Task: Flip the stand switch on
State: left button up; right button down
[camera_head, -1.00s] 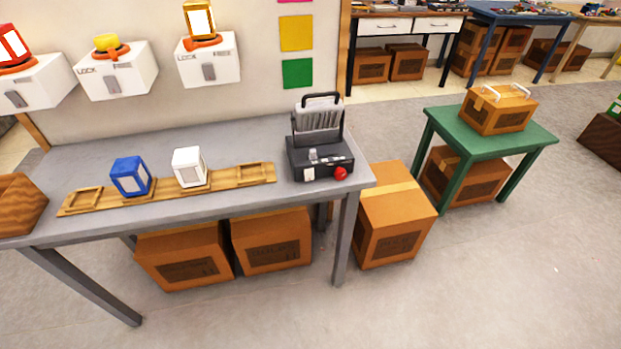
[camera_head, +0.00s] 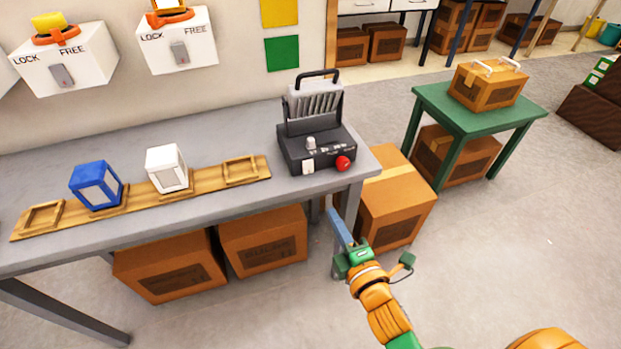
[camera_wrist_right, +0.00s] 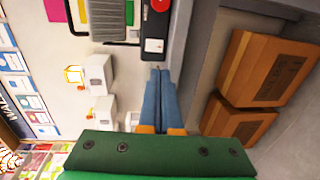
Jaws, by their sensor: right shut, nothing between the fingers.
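The stand (camera_head: 315,145) is a black box with a ribbed grey panel and a handle on top. It sits at the right end of the grey table (camera_head: 225,201). A white switch (camera_head: 308,167) is on its front, left of a red knob (camera_head: 343,163). My right gripper (camera_head: 333,213) is shut and empty, with blue fingers pointing up, below the stand and apart from it. In the right wrist view the shut fingertips (camera_wrist_right: 160,71) point toward the white switch (camera_wrist_right: 154,45), with a gap between. My left gripper is not in view.
A wooden rail with a blue lantern (camera_head: 97,185) and a white lantern (camera_head: 167,168) lies left of the stand. White lock boxes (camera_head: 178,42) hang on the wall. Cardboard boxes (camera_head: 395,207) stand under and beside the table. A green table (camera_head: 475,113) is at right.

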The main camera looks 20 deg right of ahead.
aim_at(309, 172)
jog(key=w, duration=0.4)
jog(key=w+f, duration=0.1)
jog(key=w, duration=0.4)
jog(key=w+b, duration=0.1)
jog(key=w, duration=0.4)
jog(key=shift+a+f, duration=0.25)
jog(key=shift+f, duration=0.15)
